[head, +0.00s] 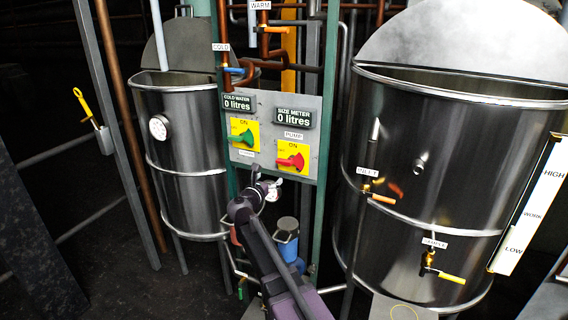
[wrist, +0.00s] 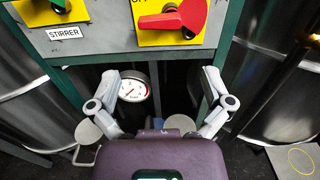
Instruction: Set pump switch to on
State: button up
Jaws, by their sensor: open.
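The pump switch (head: 291,160) is a red rotary handle on a yellow plate, below the PUMP label on the grey control panel (head: 262,170). Its narrow end points left, away from the ON mark at the top of the plate. In the wrist view the red handle (wrist: 172,20) is at the top edge, beyond my fingers, with its narrow end to the left. My gripper (head: 270,186) is just below the panel in the head view.
A green stirrer switch (head: 242,137) sits left of the pump switch. A dial gauge (wrist: 133,88) shows below the panel, beyond my fingers. Green posts (wrist: 222,55) flank the panel. Steel tanks (head: 440,170) stand on both sides.

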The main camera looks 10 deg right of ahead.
aim_at(283, 163)
jog(key=x, duration=1.2)
jog(key=shift+w+d, duration=0.15)
jog(key=shift+w, duration=0.15)
jog(key=c, duration=0.8)
